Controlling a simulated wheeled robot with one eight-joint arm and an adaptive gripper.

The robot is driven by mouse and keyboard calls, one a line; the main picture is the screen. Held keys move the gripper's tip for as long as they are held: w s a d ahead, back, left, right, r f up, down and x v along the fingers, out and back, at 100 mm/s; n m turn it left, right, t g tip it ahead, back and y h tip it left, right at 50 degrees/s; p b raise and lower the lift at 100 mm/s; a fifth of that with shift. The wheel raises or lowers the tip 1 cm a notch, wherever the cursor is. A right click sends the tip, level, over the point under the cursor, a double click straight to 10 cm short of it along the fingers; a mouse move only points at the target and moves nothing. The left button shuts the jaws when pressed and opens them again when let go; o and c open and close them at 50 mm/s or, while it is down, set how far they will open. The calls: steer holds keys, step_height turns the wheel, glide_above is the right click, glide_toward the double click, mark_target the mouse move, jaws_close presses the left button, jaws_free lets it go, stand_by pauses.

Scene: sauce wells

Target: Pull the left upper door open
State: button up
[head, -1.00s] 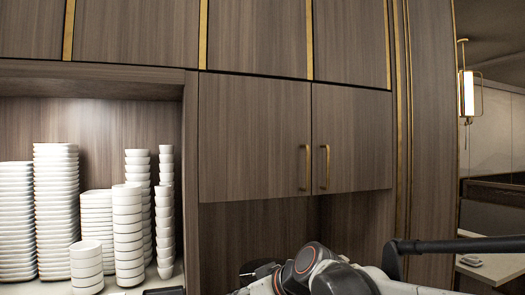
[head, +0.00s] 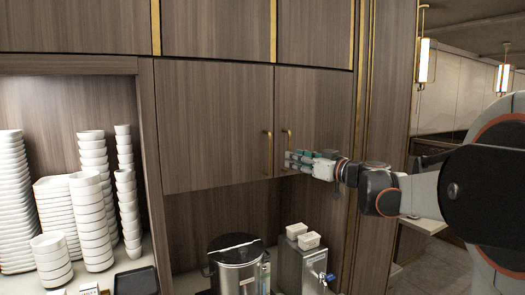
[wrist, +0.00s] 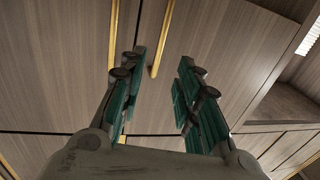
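The left upper door (head: 215,125) is brown wood and looks shut, with a vertical brass handle (head: 268,153) near its right edge. My gripper (head: 289,160) is raised to handle height, in front of the right upper door (head: 325,105) and its handle (head: 286,140). In the wrist view, which looks upside down, my gripper (wrist: 161,62) is open. The left door's handle (wrist: 162,40) appears between its fingertips, and the right door's handle (wrist: 112,40) is outside them on the left. I see no grip on either handle; the depth gap is unclear.
Stacks of white dishes (head: 90,200) stand in an open niche to the left. Below the doors are a steel pot (head: 235,265) and a metal dispenser (head: 302,265) with white containers (head: 303,236) on top. The space before the left door looks clear.

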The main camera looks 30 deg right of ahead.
steer(key=p, duration=0.3)
glide_above(270, 171)
steer(key=shift+w+d, duration=0.1)
steer(key=shift+w, duration=0.25)
steer(key=shift+c, duration=0.6)
jaws_close()
